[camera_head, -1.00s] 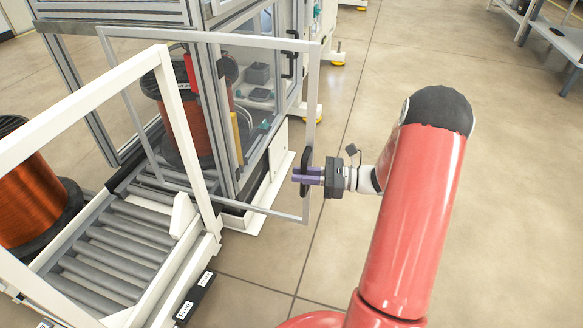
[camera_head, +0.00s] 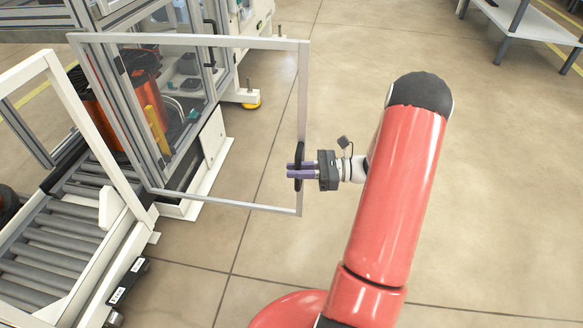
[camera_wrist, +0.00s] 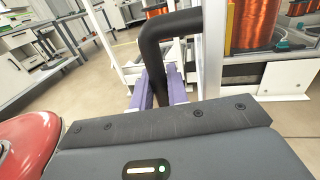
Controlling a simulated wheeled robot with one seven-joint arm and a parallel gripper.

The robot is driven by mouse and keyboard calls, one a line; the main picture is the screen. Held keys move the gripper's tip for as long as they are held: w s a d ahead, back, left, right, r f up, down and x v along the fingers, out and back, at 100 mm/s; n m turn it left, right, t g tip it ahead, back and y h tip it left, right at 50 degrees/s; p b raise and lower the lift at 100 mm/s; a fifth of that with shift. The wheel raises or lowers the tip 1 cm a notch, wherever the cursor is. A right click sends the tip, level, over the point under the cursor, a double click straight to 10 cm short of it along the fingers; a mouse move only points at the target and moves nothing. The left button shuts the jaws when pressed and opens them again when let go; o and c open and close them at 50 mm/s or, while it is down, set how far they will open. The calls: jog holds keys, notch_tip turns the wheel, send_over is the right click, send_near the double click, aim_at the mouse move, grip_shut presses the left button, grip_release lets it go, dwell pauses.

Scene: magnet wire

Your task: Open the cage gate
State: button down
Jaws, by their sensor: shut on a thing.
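The cage gate (camera_head: 190,40) is a pale framed panel with a clear pane, swung out from the cage (camera_head: 160,85) and standing open at an angle. Its black handle (camera_head: 299,155) is on the free upright edge. My gripper (camera_head: 294,171) has its purple fingers shut on this handle. In the wrist view the black handle (camera_wrist: 155,62) passes between the two purple fingers (camera_wrist: 154,92). Inside the cage, copper wire spools (camera_head: 140,75) show partly behind the frame and gate.
A roller conveyor (camera_head: 50,235) with a white guard frame (camera_head: 100,145) stands at the left, in front of the cage opening. A grey-legged table (camera_head: 530,20) is at the far right. The floor between is clear.

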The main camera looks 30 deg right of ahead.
jog(key=shift+s+d, duration=0.15)
jog(key=c, duration=1.7)
grip_release()
jog(key=v, duration=0.7)
jog(key=shift+s+d+b, duration=0.2)
jog(key=shift+d+b, duration=0.1)
jog(key=shift+d, duration=0.05)
